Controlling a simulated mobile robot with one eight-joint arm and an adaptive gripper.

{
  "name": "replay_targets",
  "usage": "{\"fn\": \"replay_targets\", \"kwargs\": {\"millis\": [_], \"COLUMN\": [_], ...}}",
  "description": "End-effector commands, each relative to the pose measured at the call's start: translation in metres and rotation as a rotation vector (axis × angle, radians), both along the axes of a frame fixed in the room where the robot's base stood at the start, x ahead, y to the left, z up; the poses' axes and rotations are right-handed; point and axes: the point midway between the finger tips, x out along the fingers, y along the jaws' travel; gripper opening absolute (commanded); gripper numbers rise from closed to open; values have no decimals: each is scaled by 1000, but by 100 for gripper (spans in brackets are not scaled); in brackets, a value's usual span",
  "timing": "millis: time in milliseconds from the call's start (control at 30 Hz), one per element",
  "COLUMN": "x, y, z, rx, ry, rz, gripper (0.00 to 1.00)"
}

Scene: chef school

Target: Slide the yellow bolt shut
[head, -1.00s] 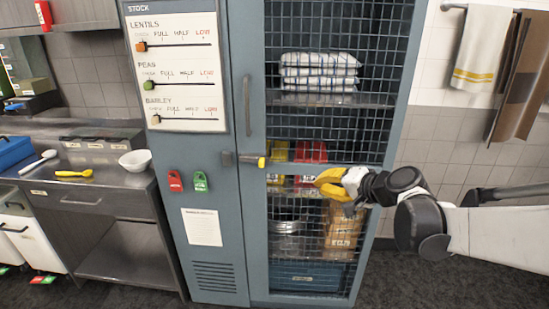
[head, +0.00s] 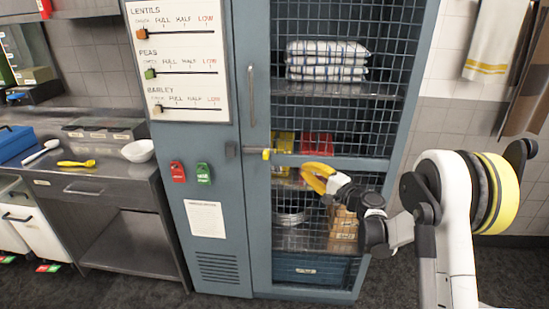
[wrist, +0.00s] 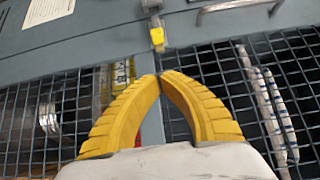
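The bolt is a grey bar with a yellow end (head: 267,153), lying across the seam between the cabinet's frame and its mesh door. Its grey bracket (head: 232,150) is on the frame to the left. The yellow end also shows in the wrist view (wrist: 157,37), just beyond my fingertips. My gripper (head: 305,172) has yellow fingers and is in front of the mesh door, right of and slightly below the bolt. In the wrist view its fingertips (wrist: 160,76) meet, with nothing between them. A gap shows between the fingertips and the yellow end.
The blue-grey cabinet door has a long vertical handle (head: 251,95) above the bolt. Red (head: 178,172) and green (head: 203,173) tags hang on the frame, left of the bolt. A steel counter (head: 110,180) stands at left. Towels (head: 490,45) hang at right.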

Motion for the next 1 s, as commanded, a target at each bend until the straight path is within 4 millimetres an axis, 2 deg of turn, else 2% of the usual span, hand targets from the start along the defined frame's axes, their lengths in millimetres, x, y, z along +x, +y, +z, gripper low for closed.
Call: {"fn": "replay_targets", "kwargs": {"millis": [167,333,733,833,1000], "x": [1,14,74,74,74], "y": [1,13,70,88,104], "z": [0,-1,-2,-2,-1], "rx": [-1,-1,-1,-1,-1], "ry": [0,0,0,0,0], "rz": [1,1,2,3,2], "gripper": [0,0,0,0,0]}}
